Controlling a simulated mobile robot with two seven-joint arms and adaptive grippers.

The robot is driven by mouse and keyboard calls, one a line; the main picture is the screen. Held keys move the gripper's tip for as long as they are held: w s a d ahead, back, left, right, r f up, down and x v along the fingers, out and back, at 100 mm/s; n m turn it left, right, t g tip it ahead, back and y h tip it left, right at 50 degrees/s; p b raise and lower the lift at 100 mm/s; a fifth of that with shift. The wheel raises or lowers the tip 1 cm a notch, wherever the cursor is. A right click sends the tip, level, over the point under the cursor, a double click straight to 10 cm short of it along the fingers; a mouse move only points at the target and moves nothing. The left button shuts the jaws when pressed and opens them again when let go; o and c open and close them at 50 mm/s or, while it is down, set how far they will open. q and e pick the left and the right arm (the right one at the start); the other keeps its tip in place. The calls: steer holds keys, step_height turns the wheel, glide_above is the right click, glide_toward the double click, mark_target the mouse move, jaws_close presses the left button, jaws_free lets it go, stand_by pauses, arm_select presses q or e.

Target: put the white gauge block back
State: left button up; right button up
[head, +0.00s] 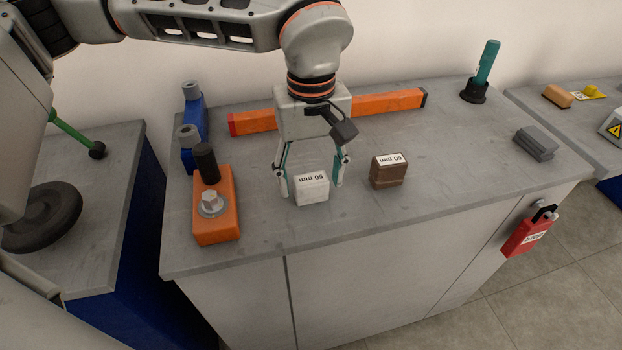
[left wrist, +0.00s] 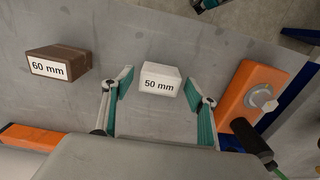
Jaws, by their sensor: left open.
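The white gauge block (head: 312,189) marked 50 mm sits on the grey bench top. My left gripper (head: 312,187) points down over it, open, with one finger on each side of the block. In the left wrist view the white block (left wrist: 160,78) lies between the two teal-padded fingertips, with a gap visible on each side. A brown block (head: 389,171) marked 60 mm stands to the right of the gripper. A small dark and teal part at the top edge of the left wrist view may be my right gripper; too little shows to tell.
An orange block with a bolt (head: 217,215) and blue parts (head: 194,120) stand at the left. An orange bar (head: 385,103) lies behind the gripper. A teal-handled tool (head: 483,70) and grey plates (head: 536,143) are at the right.

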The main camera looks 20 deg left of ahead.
mark_target(311, 179)
arm_select(q)
step_height(311, 179, up, 11)
steer(key=p, duration=0.1)
stand_by(0.4)
